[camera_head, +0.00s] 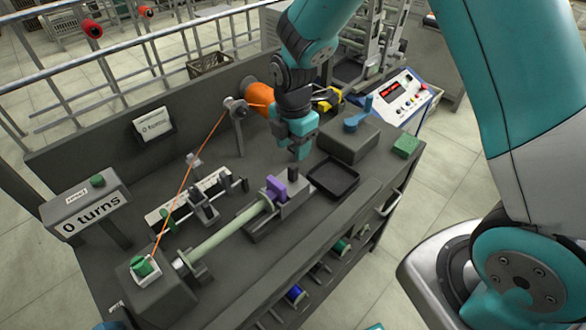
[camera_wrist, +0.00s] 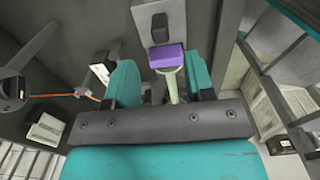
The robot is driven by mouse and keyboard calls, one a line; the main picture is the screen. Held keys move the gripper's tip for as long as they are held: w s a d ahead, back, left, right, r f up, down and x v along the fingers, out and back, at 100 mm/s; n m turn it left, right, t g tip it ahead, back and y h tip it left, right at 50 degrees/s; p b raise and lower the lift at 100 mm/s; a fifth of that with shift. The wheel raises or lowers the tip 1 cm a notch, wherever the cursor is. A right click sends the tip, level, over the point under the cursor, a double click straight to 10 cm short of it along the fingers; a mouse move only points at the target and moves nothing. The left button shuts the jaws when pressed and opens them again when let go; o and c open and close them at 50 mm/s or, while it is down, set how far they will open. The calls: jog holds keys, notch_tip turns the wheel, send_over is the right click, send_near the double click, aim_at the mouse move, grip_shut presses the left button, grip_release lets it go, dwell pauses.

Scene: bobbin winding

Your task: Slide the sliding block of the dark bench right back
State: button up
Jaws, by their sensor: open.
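The dark bench (camera_head: 110,165) fills the middle of the head view. On it a grey sliding block (camera_head: 292,191) with a purple piece (camera_head: 275,188) stands at the right end of a pale green bobbin tube (camera_head: 228,231). In the wrist view, my gripper's teal fingers (camera_wrist: 162,64) are spread apart with nothing held. The purple piece (camera_wrist: 167,57) shows between them, with the pale tube (camera_wrist: 172,88) partly hidden behind the gripper body.
A black tray (camera_head: 334,178) lies right of the sliding block. A grey box with a blue lever (camera_head: 358,122) and a green block (camera_head: 406,146) stand further right. An orange thread runs from the orange spool (camera_head: 257,99) to the green knob (camera_head: 142,267) at front left.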

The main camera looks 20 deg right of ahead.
aim_at(293, 166)
notch_tip(293, 166, down, 9)
jog(key=shift+f+p, duration=0.1)
jog(key=shift+p, duration=0.45)
grip_shut()
